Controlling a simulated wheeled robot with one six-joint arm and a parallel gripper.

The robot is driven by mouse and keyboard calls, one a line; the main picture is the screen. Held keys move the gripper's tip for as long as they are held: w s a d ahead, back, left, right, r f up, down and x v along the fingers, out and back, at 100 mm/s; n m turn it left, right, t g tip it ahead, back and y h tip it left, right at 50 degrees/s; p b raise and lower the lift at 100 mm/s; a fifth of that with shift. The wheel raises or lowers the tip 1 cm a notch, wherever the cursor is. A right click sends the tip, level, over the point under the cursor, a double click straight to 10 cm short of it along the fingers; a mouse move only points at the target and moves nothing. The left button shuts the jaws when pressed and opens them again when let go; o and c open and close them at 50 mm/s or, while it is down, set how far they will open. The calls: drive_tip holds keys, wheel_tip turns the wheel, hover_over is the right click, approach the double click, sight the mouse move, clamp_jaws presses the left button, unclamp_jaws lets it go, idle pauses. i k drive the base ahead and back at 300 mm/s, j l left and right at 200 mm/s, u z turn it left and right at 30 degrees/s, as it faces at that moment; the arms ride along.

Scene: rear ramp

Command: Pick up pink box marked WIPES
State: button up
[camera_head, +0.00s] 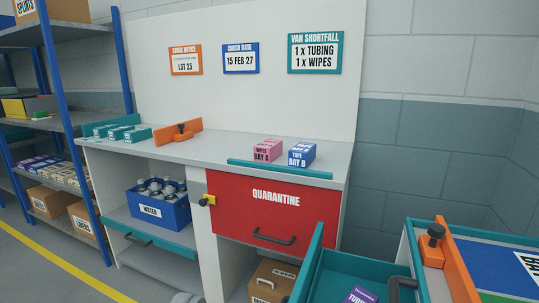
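A low teal strip (279,169) runs along the counter's front edge before both boxes. I cannot make out my gripper in this view.
A red drawer marked QUARANTINE (273,212) is shut below the boxes. An open teal drawer (317,267) holds a purple box (360,295) at lower right. Blue-posted shelving (50,70) stands far left.

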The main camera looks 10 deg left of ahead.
sight(268, 149)
drive_tip(key=j+z, duration=0.1)
drive_tip(key=j, duration=1)
drive_tip(key=i+j, duration=0.2)
drive_tip(key=i+j+z, duration=0.15)
drive_tip(key=j, duration=0.25)
drive_tip(key=i+j, duration=0.2)
drive_tip(key=j, duration=0.15)
drive_tip(key=i+l+z, duration=0.1)
drive_tip(key=i+z, duration=0.15)
drive_tip(key=i, duration=1)
